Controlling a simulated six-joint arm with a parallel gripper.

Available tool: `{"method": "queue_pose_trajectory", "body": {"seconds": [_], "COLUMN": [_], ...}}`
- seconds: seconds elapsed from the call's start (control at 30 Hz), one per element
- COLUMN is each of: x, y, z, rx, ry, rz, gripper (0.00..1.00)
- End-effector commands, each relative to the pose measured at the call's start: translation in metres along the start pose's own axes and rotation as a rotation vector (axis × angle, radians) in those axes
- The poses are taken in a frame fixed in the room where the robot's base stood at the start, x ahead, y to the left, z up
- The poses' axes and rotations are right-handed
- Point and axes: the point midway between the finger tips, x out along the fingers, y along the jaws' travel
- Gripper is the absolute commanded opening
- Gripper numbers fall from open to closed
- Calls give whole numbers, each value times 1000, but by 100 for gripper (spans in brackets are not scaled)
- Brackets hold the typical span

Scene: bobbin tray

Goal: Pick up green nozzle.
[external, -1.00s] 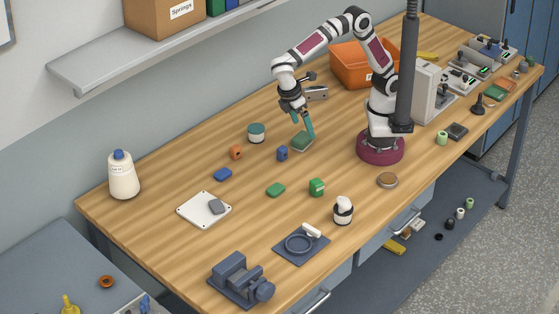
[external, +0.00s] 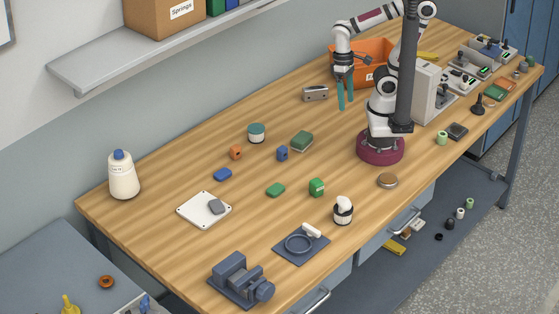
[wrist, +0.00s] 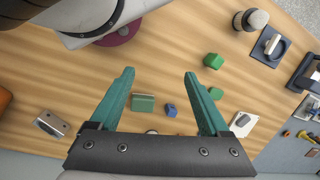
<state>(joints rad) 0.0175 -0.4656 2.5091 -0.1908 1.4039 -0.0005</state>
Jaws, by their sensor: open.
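A small upright green cylinder (external: 442,138), the most nozzle-like green thing on the bench, stands right of my arm's base; I cannot tell for certain that it is the green nozzle. It does not show in the wrist view. My gripper (external: 345,107) has teal fingers, hangs pointing down in front of the orange bin, and is left of the cylinder and well apart from it. In the wrist view my gripper (wrist: 159,74) is open with nothing between the fingertips.
A green-topped pad (external: 302,141), a green block (external: 316,187) and a flat green piece (external: 276,190) lie mid-bench. The orange bin (external: 347,60) stands behind my gripper, a grey metal part (external: 315,94) to its left. A dark post (external: 408,70) rises beside my arm.

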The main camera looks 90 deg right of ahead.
Motion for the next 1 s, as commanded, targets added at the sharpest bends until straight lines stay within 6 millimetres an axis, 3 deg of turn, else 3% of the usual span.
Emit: {"method": "queue_pose_trajectory", "body": {"seconds": [0.17,0.33,0.53,0.67,1.0], "x": [13,70,141,159,209], "y": [-51,-97,-118,-123,-157], "z": [-40,-95,-129,-130,-66], "rx": [134,310,465,495,496], "ry": [-326,-668,-913,-959,-961], "rz": [-33,-113,-201,-222,-218], "gripper": [80,80,80,80,80]}}
